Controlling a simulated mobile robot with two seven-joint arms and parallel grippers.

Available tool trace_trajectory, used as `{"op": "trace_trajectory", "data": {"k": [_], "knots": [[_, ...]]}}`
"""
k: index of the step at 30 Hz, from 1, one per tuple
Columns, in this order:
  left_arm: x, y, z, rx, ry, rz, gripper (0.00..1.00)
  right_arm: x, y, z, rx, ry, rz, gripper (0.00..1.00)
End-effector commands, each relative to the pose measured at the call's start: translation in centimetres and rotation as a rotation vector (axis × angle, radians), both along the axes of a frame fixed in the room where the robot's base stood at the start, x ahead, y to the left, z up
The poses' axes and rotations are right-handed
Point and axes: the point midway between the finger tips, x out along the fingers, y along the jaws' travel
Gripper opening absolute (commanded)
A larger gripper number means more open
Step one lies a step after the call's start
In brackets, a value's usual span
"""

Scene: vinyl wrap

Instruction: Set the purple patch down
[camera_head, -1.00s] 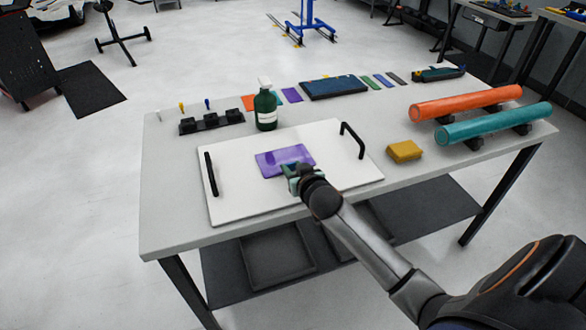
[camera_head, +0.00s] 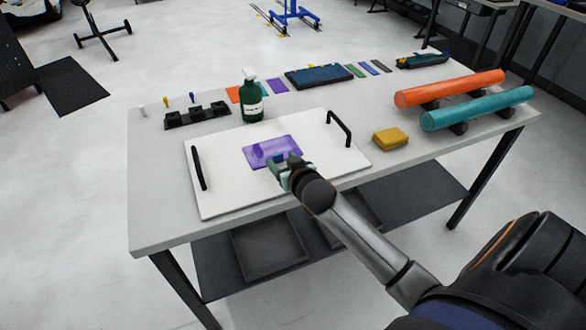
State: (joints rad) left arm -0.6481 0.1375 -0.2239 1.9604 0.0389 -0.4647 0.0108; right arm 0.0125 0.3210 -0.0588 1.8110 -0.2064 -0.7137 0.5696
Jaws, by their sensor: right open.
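The purple patch (camera_head: 272,150) lies flat on the white board (camera_head: 222,192), near its middle, with darker blotches on its surface. My right gripper (camera_head: 279,164) is open at the patch's front edge, its fingertips overlapping that edge in the picture. I cannot tell whether the fingers still touch the patch. My left gripper is not in view.
The board has black handles at its left (camera_head: 198,168) and right (camera_head: 339,128). A green spray bottle (camera_head: 252,102) stands behind it. A yellow block (camera_head: 390,139) is to the right, near orange (camera_head: 450,87) and teal (camera_head: 477,108) rolls. A black holder (camera_head: 197,116) sits back left.

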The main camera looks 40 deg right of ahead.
Motion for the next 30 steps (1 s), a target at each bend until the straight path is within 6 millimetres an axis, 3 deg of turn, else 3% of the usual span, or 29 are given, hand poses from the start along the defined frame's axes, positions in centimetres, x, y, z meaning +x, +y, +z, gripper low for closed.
{"op": "trace_trajectory", "data": {"k": [9,17,19,23,26,30], "knots": [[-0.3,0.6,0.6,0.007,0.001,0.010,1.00,-5.7,1.4,2.5,0.001,0.001,0.000,0.65],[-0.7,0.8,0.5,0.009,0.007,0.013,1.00,-8.4,2.0,3.6,0.000,0.001,-0.001,0.65],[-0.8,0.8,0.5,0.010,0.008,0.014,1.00,-8.9,2.4,3.0,0.000,0.014,0.010,0.65],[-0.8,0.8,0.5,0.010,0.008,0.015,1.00,-11.0,5.3,-1.4,0.002,0.099,0.101,0.65],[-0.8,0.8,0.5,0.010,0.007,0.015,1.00,-14.0,8.7,-6.2,0.010,0.187,0.210,0.65],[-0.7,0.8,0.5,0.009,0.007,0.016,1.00,-19.6,13.9,-12.1,0.038,0.289,0.357,0.65]]}}
